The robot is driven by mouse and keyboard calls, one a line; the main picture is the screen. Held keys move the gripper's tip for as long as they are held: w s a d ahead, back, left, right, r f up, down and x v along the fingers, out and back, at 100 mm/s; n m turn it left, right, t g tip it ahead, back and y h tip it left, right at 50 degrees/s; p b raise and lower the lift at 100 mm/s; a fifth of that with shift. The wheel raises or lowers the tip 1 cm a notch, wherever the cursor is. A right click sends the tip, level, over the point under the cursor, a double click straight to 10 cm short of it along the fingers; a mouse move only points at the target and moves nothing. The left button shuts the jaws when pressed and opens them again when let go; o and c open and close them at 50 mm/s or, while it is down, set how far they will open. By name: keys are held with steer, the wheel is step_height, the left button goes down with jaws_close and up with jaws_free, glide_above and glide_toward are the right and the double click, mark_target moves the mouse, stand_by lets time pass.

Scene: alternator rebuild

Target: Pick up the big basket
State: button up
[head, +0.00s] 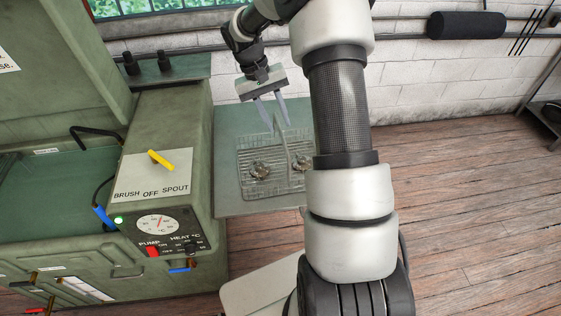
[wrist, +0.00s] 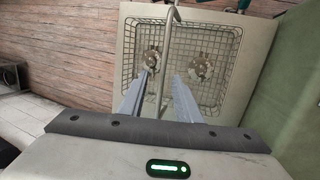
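The big basket (head: 262,186) is a wire-mesh basket with an upright bar handle; it sits on a green-grey shelf beside the machine. In the wrist view the basket (wrist: 224,46) fills the upper middle. Two round metal parts (wrist: 201,69) lie in it, one on each side of the handle (wrist: 164,62). My gripper (head: 279,127) is above the basket with its fingers pointing down, close to the handle. In the wrist view the fingers of my gripper (wrist: 163,72) are apart, and the handle appears between them. I cannot tell whether either finger touches it.
The green washing machine (head: 165,120) with a yellow knob and a dial stands left of the shelf (head: 229,130). A white brick wall (head: 440,65) with pipes and a black roll is behind. The wooden floor (head: 470,200) on the right is largely clear.

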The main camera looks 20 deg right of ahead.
mark_target(281, 131)
steer(key=x, duration=0.3)
steer(key=shift+d+f, duration=0.1)
steer(key=shift+f, duration=0.15)
steer(key=x, duration=0.3)
steer(key=p+x, duration=0.1)
steer(key=x, duration=0.1)
steer(key=shift+s+a+f, duration=0.2)
steer(key=shift+s+a, duration=0.05)
steer(key=shift+s, duration=0.05)
jaws_close()
steer(key=shift+w+r, duration=0.1)
stand_by(0.8)
